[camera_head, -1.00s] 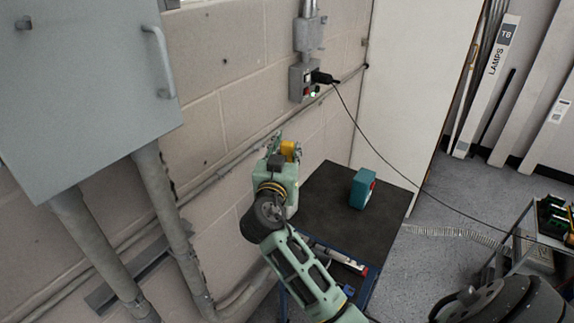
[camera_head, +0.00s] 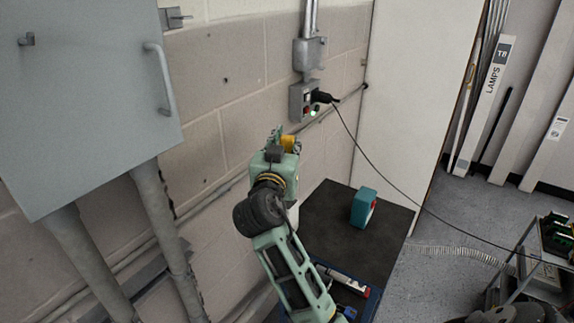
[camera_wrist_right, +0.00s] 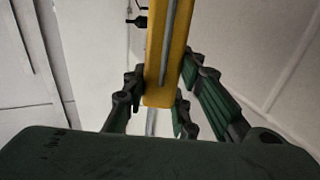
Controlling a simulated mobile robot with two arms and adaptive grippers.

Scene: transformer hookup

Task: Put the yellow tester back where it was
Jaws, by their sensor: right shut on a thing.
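The yellow tester (camera_wrist_right: 168,60) stands up between the fingers of my right gripper (camera_wrist_right: 158,92) in the right wrist view, which is shut on it. In the head view only a small yellow part of the tester (camera_head: 288,143) shows past my right gripper (camera_head: 284,138). My gripper holds it in the air near the block wall, at the left back of the dark-topped cart (camera_head: 335,225), below and left of the wall socket box. My left gripper is not in view.
A teal box (camera_head: 363,207) stands on the cart. A grey socket box (camera_head: 305,100) on the wall has a black plug (camera_head: 323,97), whose cable hangs across to the right. A grey cabinet (camera_head: 90,90) with pipes is at left.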

